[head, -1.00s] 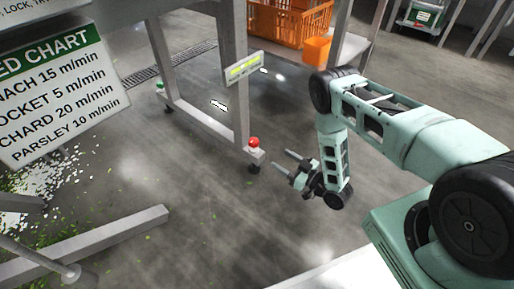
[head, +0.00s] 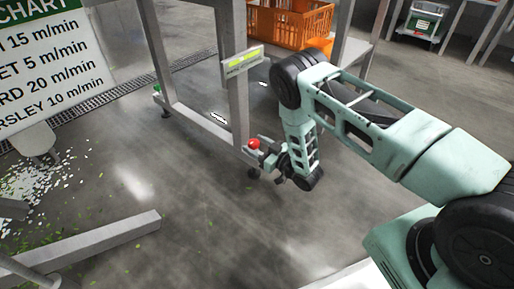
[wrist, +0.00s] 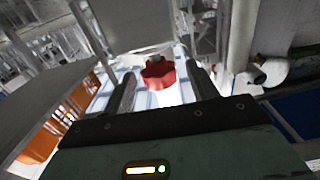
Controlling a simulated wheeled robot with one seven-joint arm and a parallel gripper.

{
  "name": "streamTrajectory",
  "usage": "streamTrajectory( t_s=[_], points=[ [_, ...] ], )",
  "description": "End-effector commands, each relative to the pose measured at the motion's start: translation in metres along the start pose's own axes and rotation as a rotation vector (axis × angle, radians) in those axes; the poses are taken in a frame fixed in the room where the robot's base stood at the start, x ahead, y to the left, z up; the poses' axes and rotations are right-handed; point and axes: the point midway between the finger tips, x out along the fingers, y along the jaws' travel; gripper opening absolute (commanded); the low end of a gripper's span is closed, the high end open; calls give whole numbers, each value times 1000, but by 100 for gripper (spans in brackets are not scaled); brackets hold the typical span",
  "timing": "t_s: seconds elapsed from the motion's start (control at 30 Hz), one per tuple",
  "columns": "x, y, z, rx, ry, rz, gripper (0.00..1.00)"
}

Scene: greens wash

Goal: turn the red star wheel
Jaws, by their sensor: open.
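The red star wheel (wrist: 158,74) shows in the wrist view as a lobed red knob, centred between the tips of my open gripper (wrist: 160,71). A finger stands on either side of it, and I cannot tell whether either touches. In the head view a small rounded red knob (head: 254,144) sits low at the foot of a grey frame leg; its shape is too small to confirm it is the same wheel. My gripper (head: 264,151) is right beside it, pointing left, with its fingertips partly hidden against the leg.
An orange crate (head: 290,25) stands behind. A speed chart board (head: 50,65) is at left, above scattered leaves and a grey beam (head: 90,241). The middle floor is clear.

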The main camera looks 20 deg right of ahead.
Motion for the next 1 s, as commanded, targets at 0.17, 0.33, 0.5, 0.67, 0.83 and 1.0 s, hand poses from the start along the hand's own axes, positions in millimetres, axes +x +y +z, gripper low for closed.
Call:
streamTrajectory(
  t_s=[0.17,0.33,0.5,0.67,0.83,1.0],
  points=[
    [0,0,0,0,0,0,58],
    [0,0,0,0,-1,0,13],
    [0,0,0,0,-1,3,14],
    [-1,0,-1,0,-1,30,14],
    [-1,-2,-2,2,-4,108,14],
    [-1,-4,-3,3,-5,237,14]
  ],
)
